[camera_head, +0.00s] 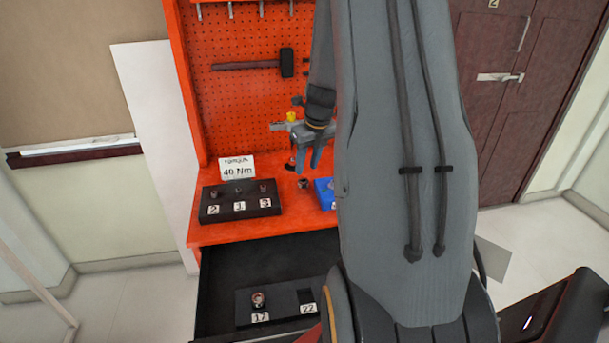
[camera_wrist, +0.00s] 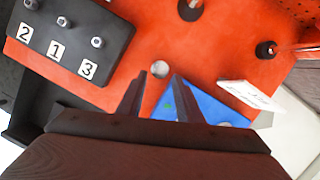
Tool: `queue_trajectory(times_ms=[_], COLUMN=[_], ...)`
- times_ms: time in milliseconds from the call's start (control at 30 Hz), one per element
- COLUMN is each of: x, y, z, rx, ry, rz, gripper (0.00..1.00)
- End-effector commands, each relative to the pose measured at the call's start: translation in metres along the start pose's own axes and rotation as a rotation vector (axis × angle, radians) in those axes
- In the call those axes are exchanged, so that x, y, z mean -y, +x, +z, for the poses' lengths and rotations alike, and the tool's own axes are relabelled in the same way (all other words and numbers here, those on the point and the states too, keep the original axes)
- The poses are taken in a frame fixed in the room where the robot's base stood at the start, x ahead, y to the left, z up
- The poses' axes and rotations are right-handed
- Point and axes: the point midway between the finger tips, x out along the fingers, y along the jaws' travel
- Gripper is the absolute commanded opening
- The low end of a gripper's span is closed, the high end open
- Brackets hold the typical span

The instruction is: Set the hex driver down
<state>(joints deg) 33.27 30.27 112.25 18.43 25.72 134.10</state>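My gripper (camera_head: 308,160) hangs above the orange bench, pointing down. In the wrist view its two dark fingers (camera_wrist: 160,76) stand apart with nothing held between them. A small round metal piece (camera_head: 304,183) lies on the bench below the fingers and also shows just beyond the fingertips in the wrist view (camera_wrist: 160,68). I cannot tell the hex driver for certain. An upright piece with a dark round base (camera_wrist: 266,49) and a metal shaft stands on the bench, and a similar dark piece (camera_wrist: 190,9) is cut off by the top edge.
A black block (camera_head: 240,208) marked 2, 1, 3 holds metal pieces on the bench. A blue tray (camera_wrist: 205,108) is partly hidden by my gripper. A 40 Nm card (camera_head: 237,167) stands behind the block. An open drawer (camera_head: 222,270) below holds a tray marked 17 and 22.

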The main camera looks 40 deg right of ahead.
Motion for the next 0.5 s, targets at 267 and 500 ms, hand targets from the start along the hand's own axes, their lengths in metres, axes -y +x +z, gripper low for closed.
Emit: queue_trajectory(times_ms=[267,500], x=[0.001,-0.004], y=[-0.046,-0.062], z=[0.001,-0.001], rx=[0.003,-0.002], ry=[-0.001,-0.026], rz=[-0.002,0.002], gripper=[0.33,0.33])
